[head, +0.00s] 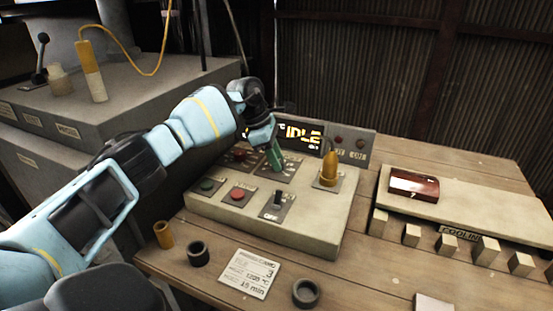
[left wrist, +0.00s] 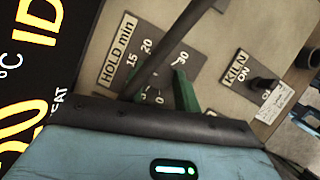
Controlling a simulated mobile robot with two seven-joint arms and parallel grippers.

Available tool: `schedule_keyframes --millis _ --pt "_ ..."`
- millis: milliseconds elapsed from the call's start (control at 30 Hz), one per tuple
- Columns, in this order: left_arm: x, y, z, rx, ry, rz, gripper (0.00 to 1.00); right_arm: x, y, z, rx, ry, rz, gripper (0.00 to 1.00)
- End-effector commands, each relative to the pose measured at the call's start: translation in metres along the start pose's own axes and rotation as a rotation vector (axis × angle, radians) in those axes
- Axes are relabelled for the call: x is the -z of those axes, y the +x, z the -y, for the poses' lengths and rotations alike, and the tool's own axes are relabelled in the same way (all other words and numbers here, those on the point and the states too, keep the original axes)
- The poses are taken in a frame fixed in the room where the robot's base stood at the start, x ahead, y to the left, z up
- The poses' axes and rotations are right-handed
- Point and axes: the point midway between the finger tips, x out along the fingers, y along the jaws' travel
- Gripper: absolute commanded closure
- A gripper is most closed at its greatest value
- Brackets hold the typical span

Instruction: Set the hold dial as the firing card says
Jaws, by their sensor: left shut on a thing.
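The hold dial is a green knob (head: 275,159) on a dark plate of the control box (head: 315,236). In the left wrist view, its plate (left wrist: 167,52) reads HOLD min, with marks 15, 20 and 30 visible. My left gripper (head: 268,138) is shut on the green knob (left wrist: 184,90) from above. A dark finger crosses the plate and hides part of the scale, so I cannot tell which mark the knob points at. The firing card (head: 249,274) lies on the table in front of the box and shows 3, 1200 °C and 15 min.
The display (head: 300,137) reads IDLE. A yellow knob (head: 329,168), a green button (head: 206,185), a red button (head: 238,193) and the kiln switch (head: 278,199) sit close by. Dark rings (head: 306,292) lie near the card. A cooling rack (head: 470,208) stands right.

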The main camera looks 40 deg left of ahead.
Motion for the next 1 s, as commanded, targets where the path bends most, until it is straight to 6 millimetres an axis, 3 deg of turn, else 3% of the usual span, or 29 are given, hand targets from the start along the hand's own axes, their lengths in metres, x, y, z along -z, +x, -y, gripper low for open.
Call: schedule_keyframes --millis 400,433,567,867,1000 --pt "0.001 0.002 0.001 0.005 0.004 -0.005 0.91 0.000 0.000 0.000 0.000 0.000 0.000 1.00" --pt "0.001 0.002 0.001 0.005 0.004 -0.005 0.65 -0.001 0.000 0.000 0.000 0.000 0.000 1.00" --pt "0.001 0.001 0.000 0.004 0.004 -0.004 0.47 -0.002 0.001 0.000 0.000 0.000 0.003 1.00" --pt "0.000 -0.001 0.000 0.002 0.004 -0.002 0.46 -0.004 0.001 0.000 0.000 -0.001 0.006 1.00" --pt "0.000 -0.013 -0.001 0.001 0.004 -0.001 0.46 -0.004 0.002 -0.001 0.000 -0.001 0.006 1.00"
